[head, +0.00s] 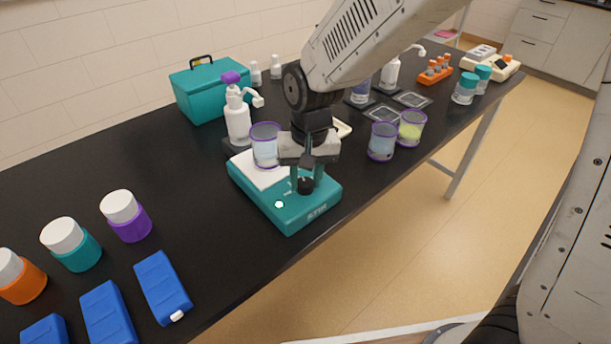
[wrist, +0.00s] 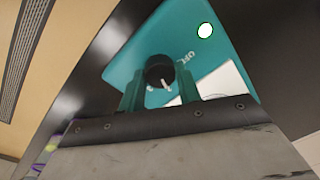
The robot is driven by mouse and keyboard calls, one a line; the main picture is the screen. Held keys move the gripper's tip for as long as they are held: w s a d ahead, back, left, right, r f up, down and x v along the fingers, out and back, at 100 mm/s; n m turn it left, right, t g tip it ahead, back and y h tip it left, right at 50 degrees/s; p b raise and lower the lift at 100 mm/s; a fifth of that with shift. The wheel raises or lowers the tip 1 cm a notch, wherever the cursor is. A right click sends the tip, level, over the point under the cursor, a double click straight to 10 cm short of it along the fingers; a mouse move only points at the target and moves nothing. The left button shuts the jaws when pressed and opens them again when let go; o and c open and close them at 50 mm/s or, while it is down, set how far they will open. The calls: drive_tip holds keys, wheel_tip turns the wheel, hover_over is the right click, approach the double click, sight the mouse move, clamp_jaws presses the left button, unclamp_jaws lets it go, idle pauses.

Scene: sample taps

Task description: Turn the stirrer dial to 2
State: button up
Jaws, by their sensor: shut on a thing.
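The teal stirrer (head: 278,212) stands near the front edge of the black bench, with a white top plate (head: 262,178). Its black dial (head: 305,185) is on the front part of the top. In the wrist view the dial (wrist: 159,70) carries a white pointer mark, and "OFF" is printed beside it. A round pale light (wrist: 205,30) shows on the stirrer's top. My gripper (head: 306,182) points down over the dial and is shut on it, one finger on each side.
A purple-rimmed beaker (head: 265,146) stands on the stirrer's plate, close to my gripper. A white pump bottle (head: 237,118) stands behind it. Two more beakers, one being clear (head: 382,142), stand to the right. Capped jars (head: 127,217) and blue blocks (head: 162,287) are at the left.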

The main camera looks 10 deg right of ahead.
sight(308, 181)
drive_tip(key=shift+m, duration=0.4)
drive_tip(key=o, duration=1)
drive_tip(key=shift+c, duration=0.2)
drive_tip(key=shift+r, duration=0.15)
wheel_tip(308, 181, up, 8)
drive_tip(key=shift+d+f, duration=0.15)
drive_tip(key=shift+f, duration=0.05)
